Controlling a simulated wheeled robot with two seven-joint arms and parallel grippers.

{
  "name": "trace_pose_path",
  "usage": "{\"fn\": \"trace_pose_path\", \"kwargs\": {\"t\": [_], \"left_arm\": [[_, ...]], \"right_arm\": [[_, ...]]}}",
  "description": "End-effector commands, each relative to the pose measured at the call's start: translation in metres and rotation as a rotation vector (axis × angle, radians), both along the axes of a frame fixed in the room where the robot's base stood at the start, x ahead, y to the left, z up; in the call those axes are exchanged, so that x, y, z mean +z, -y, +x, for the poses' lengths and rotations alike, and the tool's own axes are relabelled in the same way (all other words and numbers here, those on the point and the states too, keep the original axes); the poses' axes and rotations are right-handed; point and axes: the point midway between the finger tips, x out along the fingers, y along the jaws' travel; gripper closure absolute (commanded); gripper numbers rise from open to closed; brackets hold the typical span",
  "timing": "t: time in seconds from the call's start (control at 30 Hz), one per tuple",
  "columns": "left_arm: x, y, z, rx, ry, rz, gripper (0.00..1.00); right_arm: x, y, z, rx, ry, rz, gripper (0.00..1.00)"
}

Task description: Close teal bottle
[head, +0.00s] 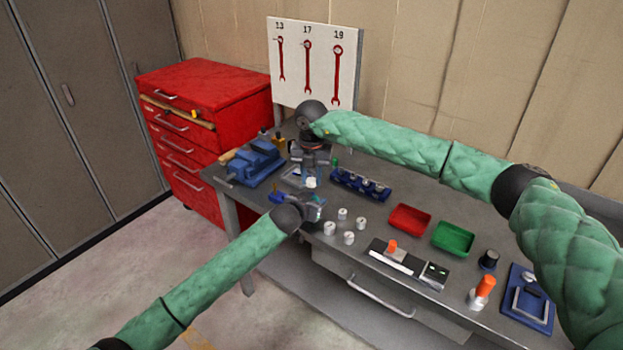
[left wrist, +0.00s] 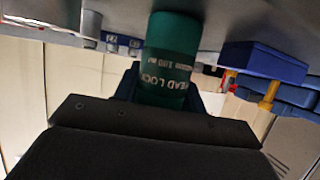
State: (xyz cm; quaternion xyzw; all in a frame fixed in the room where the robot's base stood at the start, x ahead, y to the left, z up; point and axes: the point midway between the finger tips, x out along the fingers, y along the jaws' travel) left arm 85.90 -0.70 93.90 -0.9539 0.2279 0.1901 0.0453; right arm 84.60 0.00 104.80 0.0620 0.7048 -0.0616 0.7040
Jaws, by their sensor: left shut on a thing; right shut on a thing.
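The teal bottle (left wrist: 170,55) with white lettering stands out in the left wrist view, between the fingers of my left gripper (left wrist: 165,95). In the head view my left gripper (head: 314,208) is shut on the bottle near the table's front left edge; only a sliver of teal shows there. My right gripper (head: 312,164) is directly above and behind it, pointing down and shut on a small white cap-like piece (head: 311,182). The cap-like piece appears a little above the bottle. The bottle's mouth is hidden, so I cannot tell whether they touch.
Several white cylinders (head: 342,214) stand just right of my left gripper. A blue rack (head: 345,183), a red tray (head: 409,219) and a green tray (head: 453,238) lie further right. A blue vise (head: 257,160) sits at the left. A wrench board (head: 318,60) stands behind.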

Motion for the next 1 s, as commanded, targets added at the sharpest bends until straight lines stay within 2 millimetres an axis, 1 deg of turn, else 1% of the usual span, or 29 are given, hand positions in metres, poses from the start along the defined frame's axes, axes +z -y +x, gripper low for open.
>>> {"fn": "trace_pose_path", "kwargs": {"t": [0.1, 0.17, 0.67, 1.0], "left_arm": [[0.0, 0.0, 0.0, 0.0, 0.0, 0.0, 1.0], [0.0, 0.0, 0.0, 0.0, 0.0, 0.0, 1.0], [0.0, 0.0, 0.0, 0.0, 0.0, 0.0, 1.0], [0.0, 0.0, 0.0, 0.0, 0.0, 0.0, 1.0]], "right_arm": [[-0.015, 0.0, -0.001, 0.0, -0.002, -0.002, 0.92], [-0.018, 0.0, 0.0, -0.001, -0.001, -0.001, 0.92], [-0.019, 0.0, 0.0, -0.001, 0.0, 0.0, 0.92], [-0.033, 0.0, 0.0, -0.001, 0.0, 0.0, 0.92]]}}
